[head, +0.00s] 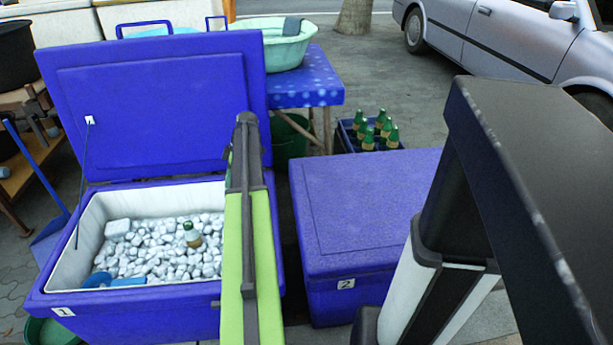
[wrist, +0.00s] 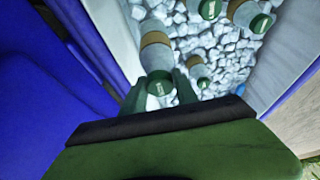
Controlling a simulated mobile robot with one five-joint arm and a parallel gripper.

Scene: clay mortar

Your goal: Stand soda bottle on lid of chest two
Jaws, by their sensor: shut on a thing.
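In the wrist view my gripper (wrist: 160,90) is shut on a soda bottle (wrist: 154,50), which has a pale grey body, a tan band and a green neck. Its green cap faces the camera. The bottle is beside the chest's inner wall; I cannot tell whether it is clear of the ice. In the head view my green arm hides the gripper and this bottle. The closed blue lid of chest two (head: 365,210), labelled 2, is bare in its visible part, right of my arm. Chest one (head: 150,318), labelled 1, stands open at the left.
Ice (head: 150,255) fills chest one, with another bottle (head: 192,236) in it; the wrist view shows more bottles (wrist: 247,17). The raised lid (head: 150,110) stands behind. A crate of bottles (head: 370,132) and a blue table (head: 310,88) with a basin (head: 285,45) are farther back.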

